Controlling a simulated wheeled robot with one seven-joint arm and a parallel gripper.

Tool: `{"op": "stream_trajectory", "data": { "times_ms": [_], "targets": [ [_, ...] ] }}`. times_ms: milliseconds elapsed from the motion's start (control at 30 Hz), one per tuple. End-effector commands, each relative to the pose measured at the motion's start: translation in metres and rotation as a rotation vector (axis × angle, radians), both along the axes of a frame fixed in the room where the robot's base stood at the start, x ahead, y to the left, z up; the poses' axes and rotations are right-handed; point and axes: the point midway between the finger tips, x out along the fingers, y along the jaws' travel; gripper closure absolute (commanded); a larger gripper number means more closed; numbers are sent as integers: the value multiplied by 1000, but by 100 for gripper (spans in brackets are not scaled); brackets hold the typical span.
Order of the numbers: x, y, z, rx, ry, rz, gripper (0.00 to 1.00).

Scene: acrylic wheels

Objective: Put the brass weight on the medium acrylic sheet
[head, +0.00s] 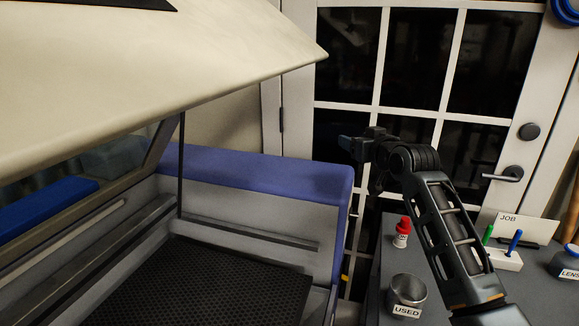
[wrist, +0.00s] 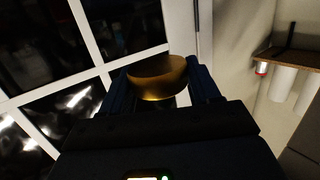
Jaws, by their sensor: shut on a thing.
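My gripper (head: 351,146) is raised in front of the glazed door, to the right of the open machine. In the wrist view my gripper (wrist: 160,88) is shut on the brass weight (wrist: 157,80), a rounded golden piece between its two blue fingers. In the head view I cannot make out the weight at the gripper. I see no acrylic sheet that I can be sure of in either view.
The machine's lid (head: 200,60) stands open over a dark honeycomb bed (head: 215,285). A grey worktop (head: 392,262) at right holds a red-capped bottle (head: 402,233), a "USED" cup (head: 408,292), a pen holder (head: 506,259), a "JOB" card (head: 528,228) and a "LENS" jar (head: 566,262).

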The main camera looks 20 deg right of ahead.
Motion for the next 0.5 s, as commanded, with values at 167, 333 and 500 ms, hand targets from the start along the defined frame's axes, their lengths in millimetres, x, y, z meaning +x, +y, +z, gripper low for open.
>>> {"op": "stream_trajectory", "data": {
  "times_ms": [167,333,500],
  "targets": [
    [19,28,-16,0,2,6,86],
    [39,56,-36,-1,1,6,86],
    [57,80,-55,-1,-1,5,86]
  ]
}}
